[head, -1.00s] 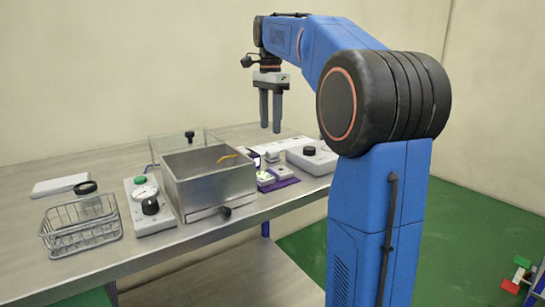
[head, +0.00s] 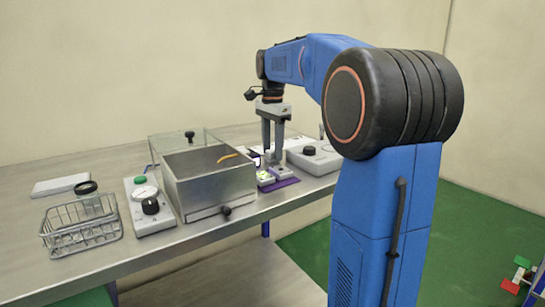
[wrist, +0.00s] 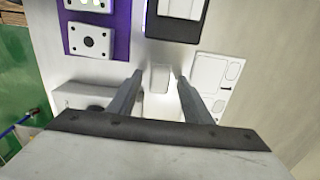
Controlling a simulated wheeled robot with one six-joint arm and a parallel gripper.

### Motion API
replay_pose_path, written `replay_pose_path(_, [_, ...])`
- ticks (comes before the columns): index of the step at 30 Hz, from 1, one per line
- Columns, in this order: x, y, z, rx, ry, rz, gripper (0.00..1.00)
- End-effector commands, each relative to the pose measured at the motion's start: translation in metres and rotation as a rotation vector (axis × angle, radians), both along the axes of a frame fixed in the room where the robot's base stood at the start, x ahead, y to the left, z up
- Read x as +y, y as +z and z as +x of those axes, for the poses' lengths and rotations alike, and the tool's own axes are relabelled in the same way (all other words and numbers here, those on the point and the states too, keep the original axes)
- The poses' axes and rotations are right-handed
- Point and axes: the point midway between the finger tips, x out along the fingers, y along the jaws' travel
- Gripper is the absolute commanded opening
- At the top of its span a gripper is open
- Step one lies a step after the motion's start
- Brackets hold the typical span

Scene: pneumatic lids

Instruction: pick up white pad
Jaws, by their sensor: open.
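A small white block, which looks like the white pad (wrist: 159,79), lies on a pale surface in the wrist view. My gripper (wrist: 157,75) is open, with one finger on each side of the block and visible gaps between. I cannot tell how far down the block the fingertips reach. In the head view my gripper (head: 272,163) points straight down beside the purple mat (head: 284,184); the pad cannot be made out there.
The purple mat bears white blocks (wrist: 90,41). A black-framed item (wrist: 178,28) and a white plate with outlined shapes (wrist: 213,80) lie close by. A white box with a dark knob (head: 313,158) stands right, a metal tank (head: 208,188) left. A wire basket (head: 82,230) is farther left.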

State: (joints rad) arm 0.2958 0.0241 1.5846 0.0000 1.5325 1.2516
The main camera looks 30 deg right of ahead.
Motion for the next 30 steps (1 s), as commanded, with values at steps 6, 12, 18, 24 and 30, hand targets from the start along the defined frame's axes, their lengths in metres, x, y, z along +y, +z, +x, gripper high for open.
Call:
replay_pose_path(6, [0.0,0.0,0.0,0.0,0.0,0.0,0.19])
replay_pose_path(12, [0.0,0.0,0.0,0.0,0.0,0.0,0.01])
replay_pose_path(18, [0.0,0.003,0.0,-0.001,0.0,0.0,0.01])
replay_pose_path(24, [0.0,0.028,0.0,-0.001,0.0,0.0,0.01])
replay_pose_path(30, [0.0,0.065,0.001,-0.003,0.0,-0.001,0.01])
